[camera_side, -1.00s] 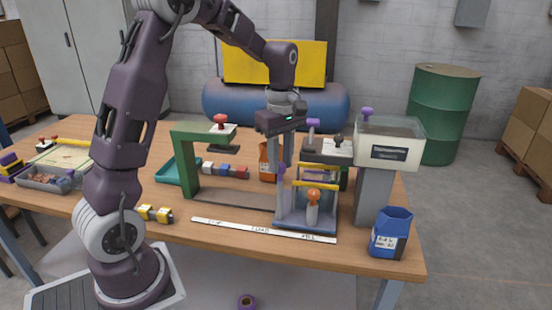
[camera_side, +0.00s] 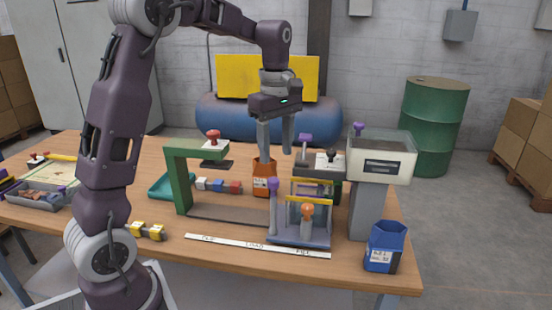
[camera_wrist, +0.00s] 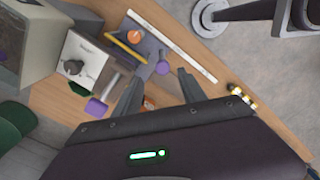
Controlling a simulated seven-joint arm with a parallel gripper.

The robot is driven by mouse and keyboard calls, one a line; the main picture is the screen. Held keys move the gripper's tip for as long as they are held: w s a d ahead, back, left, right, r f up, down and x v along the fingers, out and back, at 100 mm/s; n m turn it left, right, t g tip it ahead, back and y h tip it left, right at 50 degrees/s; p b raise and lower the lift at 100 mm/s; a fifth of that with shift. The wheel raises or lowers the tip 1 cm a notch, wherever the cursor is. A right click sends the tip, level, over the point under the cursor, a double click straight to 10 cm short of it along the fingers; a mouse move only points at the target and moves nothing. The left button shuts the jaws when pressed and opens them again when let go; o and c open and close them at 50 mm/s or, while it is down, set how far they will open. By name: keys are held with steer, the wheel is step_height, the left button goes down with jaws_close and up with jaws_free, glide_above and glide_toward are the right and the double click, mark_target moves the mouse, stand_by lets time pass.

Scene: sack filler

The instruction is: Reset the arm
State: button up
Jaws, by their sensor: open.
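My gripper (camera_side: 275,137) is open and empty. It hangs with its fingers pointing down above the table, over the orange sack (camera_side: 264,180) and behind the filler stand (camera_side: 298,238) with its yellow bars and purple and orange knobs. In the wrist view the two fingers of my gripper (camera_wrist: 158,92) are spread apart. A purple knob (camera_wrist: 163,67) and an orange knob (camera_wrist: 134,37) of the stand show beyond them. A small part of the orange sack (camera_wrist: 149,103) shows between the fingers.
A green press frame (camera_side: 183,183) stands left of the stand. A grey hopper (camera_side: 380,160) on a post and a blue sack (camera_side: 384,247) stand at the right. A labelled white strip (camera_side: 255,246) lies along the front edge. A teal tray (camera_side: 168,187) lies behind the frame.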

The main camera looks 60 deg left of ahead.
steer(key=s+d+r+m+t, duration=0.3)
steer(key=s+d+r+m, duration=0.2)
steer(key=s+d+m, duration=0.5)
steer(key=s+d+f+m+t, duration=0.2)
steer(key=s+d+f+m, duration=0.1)
steer(key=s+m, duration=0.6)
steer(key=s, duration=0.3)
steer(key=shift+s+d+f+t, duration=0.2)
steer(key=shift+s+t, duration=0.1)
steer(key=shift+s, duration=0.1)
